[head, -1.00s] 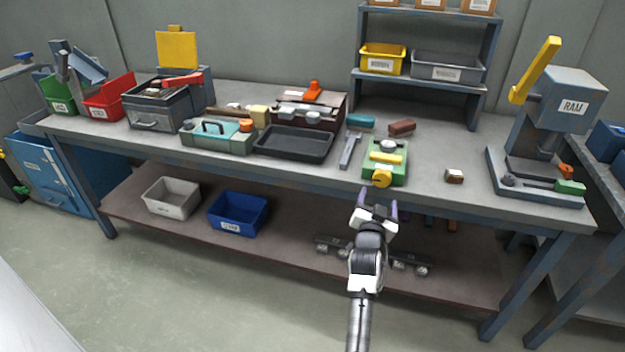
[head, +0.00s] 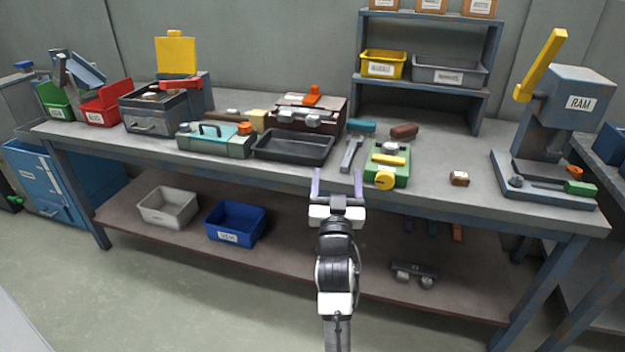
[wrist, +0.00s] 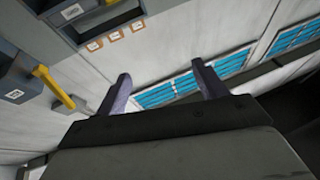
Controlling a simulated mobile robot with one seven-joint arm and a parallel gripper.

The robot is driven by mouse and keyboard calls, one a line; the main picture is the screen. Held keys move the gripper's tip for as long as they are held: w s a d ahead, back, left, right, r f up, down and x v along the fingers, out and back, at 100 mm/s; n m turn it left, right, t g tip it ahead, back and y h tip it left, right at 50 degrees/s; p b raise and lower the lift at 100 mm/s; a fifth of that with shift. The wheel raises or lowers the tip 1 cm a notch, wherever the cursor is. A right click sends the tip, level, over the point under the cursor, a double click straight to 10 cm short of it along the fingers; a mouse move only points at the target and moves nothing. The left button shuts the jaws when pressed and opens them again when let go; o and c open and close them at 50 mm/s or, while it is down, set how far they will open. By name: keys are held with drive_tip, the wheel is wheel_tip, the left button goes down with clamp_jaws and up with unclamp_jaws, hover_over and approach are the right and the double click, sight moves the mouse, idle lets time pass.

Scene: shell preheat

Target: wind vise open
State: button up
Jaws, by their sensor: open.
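The vise (head: 388,162) is a green block with a pale top and a yellow round knob (head: 384,181) on its front, near the bench's front edge. My gripper (head: 338,177) is open and empty, its two purple fingers apart. In the head view it appears in front of the bench edge, left of the vise and apart from its knob. In the wrist view the gripper (wrist: 164,88) points at the wall and shelf, and the vise does not show there.
A grey wrench-like tool (head: 351,154) and a black tray (head: 293,146) lie left of the vise. The lower shelf holds a blue bin (head: 236,222) and a grey bin (head: 168,206).

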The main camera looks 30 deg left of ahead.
drive_tip(key=s+a+r+n+y+b, duration=0.2)
drive_tip(key=s+a+r+n+y, duration=0.1)
drive_tip(key=s+r, duration=0.1)
drive_tip(key=shift+s+r+y, duration=0.3)
drive_tip(key=shift+s, duration=0.35)
